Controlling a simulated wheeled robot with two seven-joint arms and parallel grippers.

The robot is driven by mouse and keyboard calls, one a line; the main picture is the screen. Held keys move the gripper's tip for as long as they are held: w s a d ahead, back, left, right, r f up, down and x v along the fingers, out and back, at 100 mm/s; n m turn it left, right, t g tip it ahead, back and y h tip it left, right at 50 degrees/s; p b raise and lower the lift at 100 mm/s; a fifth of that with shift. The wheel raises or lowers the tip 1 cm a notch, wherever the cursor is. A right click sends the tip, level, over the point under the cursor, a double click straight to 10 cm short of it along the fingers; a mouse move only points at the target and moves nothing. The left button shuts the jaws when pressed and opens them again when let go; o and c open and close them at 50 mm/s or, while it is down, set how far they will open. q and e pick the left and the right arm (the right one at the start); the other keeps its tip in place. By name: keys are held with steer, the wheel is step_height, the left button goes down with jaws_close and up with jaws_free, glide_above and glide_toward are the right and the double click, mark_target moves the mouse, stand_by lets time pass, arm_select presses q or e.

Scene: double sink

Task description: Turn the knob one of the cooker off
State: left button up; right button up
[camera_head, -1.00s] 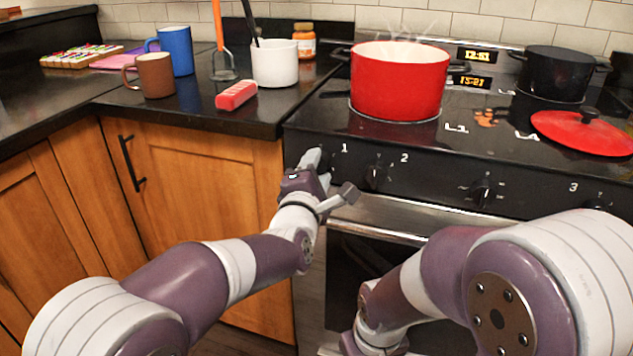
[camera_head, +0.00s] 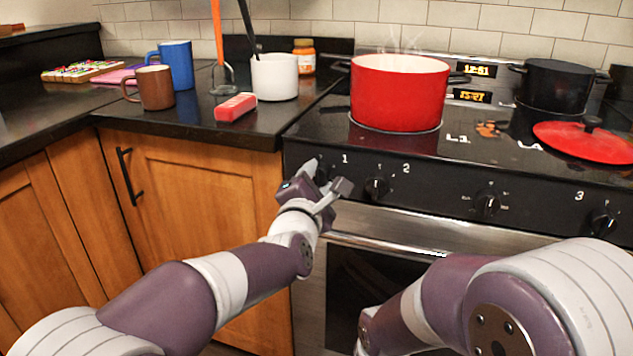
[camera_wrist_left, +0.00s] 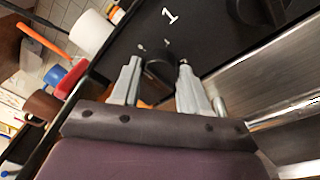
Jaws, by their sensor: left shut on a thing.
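The cooker's front panel (camera_head: 430,184) carries several black knobs, with the label 1 at its left end. My left gripper (camera_head: 312,170) is at the knob by that label. It mostly covers this knob in the head view. In the left wrist view, knob one (camera_wrist_left: 160,68) sits between the two grey fingers of my left gripper (camera_wrist_left: 159,70), which is shut on it. Which way the knob's pointer faces is hard to tell. My right arm shows at the lower right of the head view; its gripper is out of view.
A steaming red pot (camera_head: 398,95) stands on the hob above the knobs. A black pot (camera_head: 560,85) and a red lid (camera_head: 588,142) are further right. The oven handle (camera_head: 400,245) runs below the panel. A white holder (camera_head: 274,77) and mugs stand on the left counter.

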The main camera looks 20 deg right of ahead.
arm_select(q)
steer(key=o, duration=1)
steer(key=shift+o, duration=0.2)
steer(key=p+v, duration=0.2)
steer(key=v, duration=1)
steer(key=shift+s+a, duration=0.15)
steer(key=shift+s, duration=0.15)
